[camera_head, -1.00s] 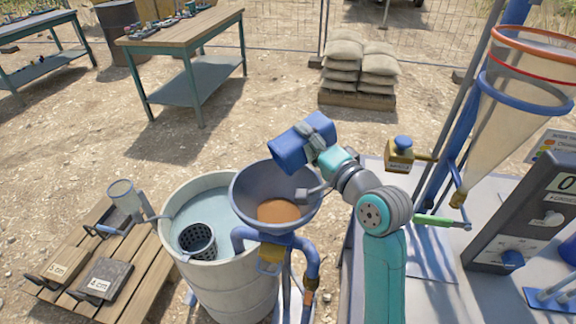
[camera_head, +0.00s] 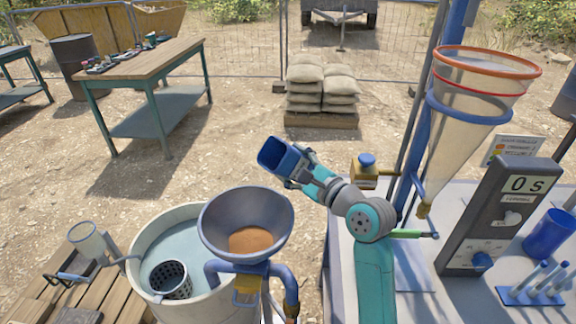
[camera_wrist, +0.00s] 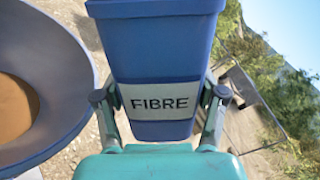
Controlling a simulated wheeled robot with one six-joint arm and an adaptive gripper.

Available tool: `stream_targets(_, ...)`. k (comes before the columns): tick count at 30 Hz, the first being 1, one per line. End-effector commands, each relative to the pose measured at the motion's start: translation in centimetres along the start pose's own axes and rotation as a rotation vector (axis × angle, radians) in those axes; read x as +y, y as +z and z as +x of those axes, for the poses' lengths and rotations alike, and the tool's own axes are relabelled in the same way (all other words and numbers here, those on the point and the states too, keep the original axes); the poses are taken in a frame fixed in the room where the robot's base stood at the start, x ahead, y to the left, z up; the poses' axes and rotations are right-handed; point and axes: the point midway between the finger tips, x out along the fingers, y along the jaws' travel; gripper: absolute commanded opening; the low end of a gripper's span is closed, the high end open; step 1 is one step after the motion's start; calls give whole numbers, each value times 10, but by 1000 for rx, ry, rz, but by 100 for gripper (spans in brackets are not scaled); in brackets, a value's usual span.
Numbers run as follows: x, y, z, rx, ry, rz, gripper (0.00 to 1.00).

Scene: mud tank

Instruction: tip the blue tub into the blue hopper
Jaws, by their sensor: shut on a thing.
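The blue tub (camera_head: 283,157) is held by my gripper (camera_head: 308,180), which is shut on its sides. In the head view it is tilted with its open top up and to the left, and its inside looks dark; I cannot tell if anything is left in it. In the wrist view the tub (camera_wrist: 155,45) carries a FIBRE label between the fingers. The blue hopper (camera_head: 218,222) is an open funnel with a brown heap inside. The tub appears above and beyond the hopper's right rim, apart from it. The hopper rim also shows in the wrist view (camera_wrist: 78,75).
A round pale tank (camera_head: 150,245) of water with a dark perforated basket (camera_head: 169,281) stands left of the hopper. Sandbags (camera_head: 320,90) lie behind.

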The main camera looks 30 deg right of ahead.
Motion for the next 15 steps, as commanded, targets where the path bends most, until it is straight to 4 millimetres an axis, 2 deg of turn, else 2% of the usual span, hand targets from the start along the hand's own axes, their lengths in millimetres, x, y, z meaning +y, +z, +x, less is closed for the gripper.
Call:
stream_targets(5,-5,-4,0,0,0,208,17)
stream_targets(15,-15,18,0,-1,2,544,17)
